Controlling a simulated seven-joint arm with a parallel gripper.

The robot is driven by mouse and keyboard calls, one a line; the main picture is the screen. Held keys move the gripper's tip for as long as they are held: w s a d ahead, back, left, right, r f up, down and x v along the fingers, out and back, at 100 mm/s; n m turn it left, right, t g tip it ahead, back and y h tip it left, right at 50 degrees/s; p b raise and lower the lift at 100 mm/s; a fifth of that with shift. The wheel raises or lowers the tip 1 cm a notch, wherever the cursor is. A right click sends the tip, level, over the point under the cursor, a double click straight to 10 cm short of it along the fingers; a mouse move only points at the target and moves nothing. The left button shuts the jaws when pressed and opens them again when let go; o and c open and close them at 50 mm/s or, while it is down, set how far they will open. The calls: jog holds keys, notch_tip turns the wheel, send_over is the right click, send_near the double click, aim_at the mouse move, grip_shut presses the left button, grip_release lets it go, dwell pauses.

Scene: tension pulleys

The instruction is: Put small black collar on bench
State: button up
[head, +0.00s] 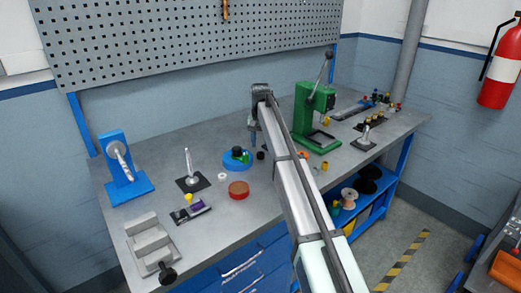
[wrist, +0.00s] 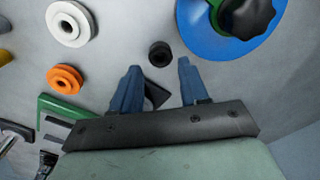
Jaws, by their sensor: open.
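The small black collar (wrist: 160,54) lies on the grey bench surface in the wrist view, a dark ring with a centre hole. It also shows in the head view as a small black spot (head: 261,155) just right of the blue round base. My gripper (wrist: 158,70) is open, its two blue fingers apart and nothing held between them. The collar appears just beyond the fingertips, in line with the gap; I cannot tell the height between them. In the head view my gripper (head: 252,134) is above the bench (head: 150,150), partly hidden by my arm.
A blue round base (wrist: 212,38) with a black knob (wrist: 247,15) stands close right of the collar in the wrist view. A white pulley (wrist: 70,22) and an orange pulley (wrist: 65,78) lie to the left. A green press (head: 310,120) stands right of my arm in the head view.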

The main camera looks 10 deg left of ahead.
notch_tip(320, 180, up, 8)
jog(key=shift+f, duration=0.15)
jog(key=shift+o, duration=0.4)
